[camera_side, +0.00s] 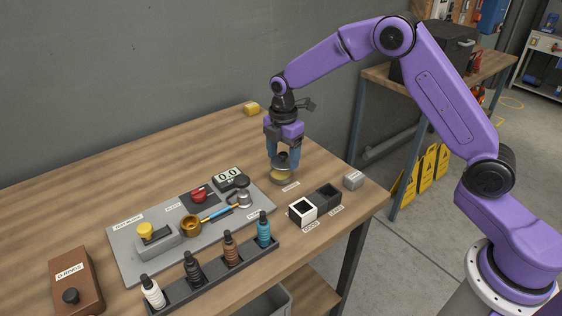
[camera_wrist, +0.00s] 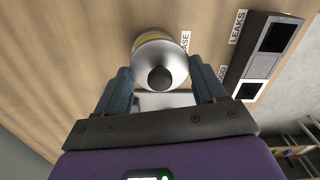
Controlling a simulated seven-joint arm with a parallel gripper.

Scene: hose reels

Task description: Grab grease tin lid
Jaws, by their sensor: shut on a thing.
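The grease tin lid (camera_wrist: 165,58) is a silver disc with a dark round knob, between the two blue fingers of my gripper (camera_wrist: 162,80). In the side view my gripper (camera_side: 283,160) points down at the grease tin (camera_side: 282,178), near the back right of the table. The gripper is shut on the lid, with a finger on each side. The tin shows a yellow band below the lid, and its yellow edge also shows in the wrist view (camera_wrist: 150,37). I cannot tell whether the lid is clear of the tin.
Two small open bins, one white-edged (camera_side: 302,211) and one dark (camera_side: 326,195), stand in front of the tin. A grey tray (camera_side: 130,262) with tools lies to the left, and a bottle rack (camera_side: 210,268) runs along the front. A yellow block (camera_side: 251,108) sits behind.

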